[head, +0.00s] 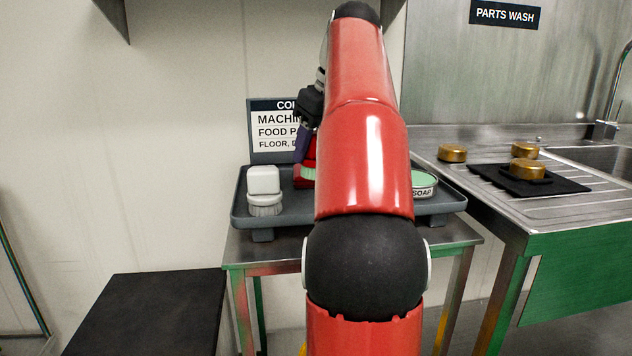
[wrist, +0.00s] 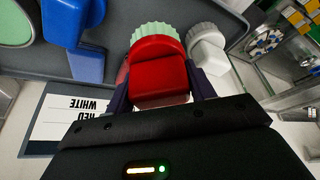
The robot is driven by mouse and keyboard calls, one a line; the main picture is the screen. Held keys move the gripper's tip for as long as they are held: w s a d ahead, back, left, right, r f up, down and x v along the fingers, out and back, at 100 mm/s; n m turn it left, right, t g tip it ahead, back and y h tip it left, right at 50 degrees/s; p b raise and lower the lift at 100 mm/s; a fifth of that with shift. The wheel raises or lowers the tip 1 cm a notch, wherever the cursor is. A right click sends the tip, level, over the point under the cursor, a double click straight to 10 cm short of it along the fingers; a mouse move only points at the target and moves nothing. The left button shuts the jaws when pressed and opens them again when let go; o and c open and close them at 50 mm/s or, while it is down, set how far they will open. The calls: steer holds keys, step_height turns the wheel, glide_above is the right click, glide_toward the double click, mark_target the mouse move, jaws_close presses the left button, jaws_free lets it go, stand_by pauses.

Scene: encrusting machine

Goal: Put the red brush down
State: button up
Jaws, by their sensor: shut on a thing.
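The red brush (wrist: 160,72) has a red block handle and pale green bristles (wrist: 155,35). My gripper (wrist: 161,88) is shut on its handle, one finger on each side. In the head view the red brush (head: 305,182) shows partly at the back of the grey tray (head: 240,213), just left of my arm. My gripper (head: 304,132) is above it, partly hidden by my arm. I cannot tell whether the brush touches the tray.
A white brush (head: 264,182) stands at the tray's left end; a green soap tin (head: 424,181) is at its right. A blue brush (wrist: 86,45) shows in the wrist view. A sign (head: 272,132) stands behind the tray. A sink counter with brass parts (head: 527,169) is right.

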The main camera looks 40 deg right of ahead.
steer(key=shift+f, duration=3.2)
steer(key=o, duration=0.9)
steer(key=shift+f+b, duration=0.1)
steer(key=shift+b, duration=0.25)
steer(key=shift+f+b, duration=0.25)
steer(key=shift+b, duration=0.1)
steer(key=p+v, duration=0.1)
steer(key=v, duration=0.6)
steer(key=shift+s+r, duration=0.1)
steer(key=shift+r, duration=0.25)
steer(key=shift+s+r, duration=0.15)
steer(key=shift+r, duration=0.05)
